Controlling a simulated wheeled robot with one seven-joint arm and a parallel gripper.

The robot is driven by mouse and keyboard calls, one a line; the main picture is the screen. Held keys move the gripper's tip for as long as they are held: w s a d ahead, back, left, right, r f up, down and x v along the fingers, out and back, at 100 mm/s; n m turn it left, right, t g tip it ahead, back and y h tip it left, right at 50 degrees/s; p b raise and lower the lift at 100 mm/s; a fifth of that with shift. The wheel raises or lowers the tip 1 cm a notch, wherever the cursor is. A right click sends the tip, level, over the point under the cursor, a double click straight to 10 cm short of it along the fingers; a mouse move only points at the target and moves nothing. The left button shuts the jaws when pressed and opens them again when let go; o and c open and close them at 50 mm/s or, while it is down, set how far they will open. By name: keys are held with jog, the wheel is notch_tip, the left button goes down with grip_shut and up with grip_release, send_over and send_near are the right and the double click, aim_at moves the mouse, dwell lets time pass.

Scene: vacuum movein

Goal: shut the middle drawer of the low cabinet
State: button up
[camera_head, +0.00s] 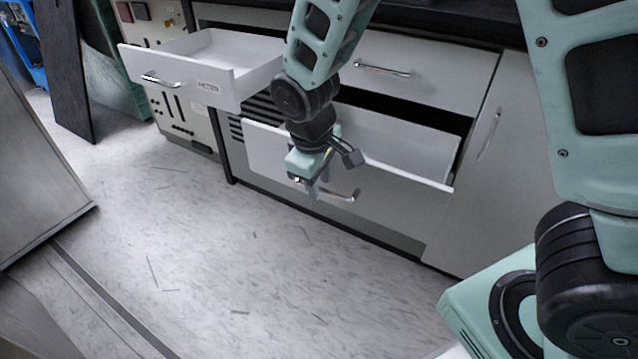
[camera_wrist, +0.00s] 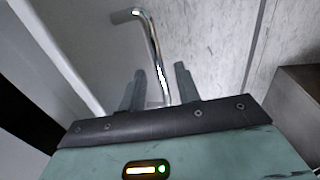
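The low cabinet (camera_head: 395,205) has a wide white drawer (camera_head: 408,180) pulled out below a shut upper drawer; I cannot tell for sure that this is the middle one. Its front carries a bent metal handle (camera_head: 345,196). My gripper (camera_head: 318,188) hangs at the drawer front, by the left part of this handle. In the wrist view the handle (camera_wrist: 151,48) runs between my two fingers (camera_wrist: 160,88), with gaps showing on both sides. My gripper is open, around the handle but not clamped on it. My wrist hides part of the drawer's front edge.
A labelled upper-left drawer (camera_head: 190,85) also stands open, sticking out left of my arm. The upper-right drawer (camera_head: 420,75) is shut. A cabinet door (camera_head: 500,150) at the right is shut. The floor (camera_head: 190,250) in front is clear; a grey panel (camera_head: 35,170) stands at the left.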

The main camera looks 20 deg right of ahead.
jog(key=shift+c, duration=0.2)
grip_shut()
jog(key=w+d+p, duration=0.2)
jog(key=w+d, duration=0.2)
jog(key=d, duration=0.1)
jog(key=w+d+p, duration=0.3)
jog(key=w+d, duration=0.1)
jog(key=d, duration=0.2)
jog(key=w+d+p, duration=0.2)
jog(key=w+d, duration=0.2)
jog(key=d, duration=0.2)
jog(key=shift+w+r+p, duration=0.1)
jog(key=shift+w+p, duration=0.1)
jog(key=shift+p, duration=0.2)
jog(key=shift+w+d, duration=0.4)
jog(key=shift+d, duration=0.05)
jog(key=shift+o, duration=0.2)
grip_release()
notch_tip(320, 180, up, 12)
jog(key=s+a+p, duration=0.1)
jog(key=p, duration=0.2)
jog(key=shift+s+a+f, duration=0.2)
jog(key=shift+a, duration=0.2)
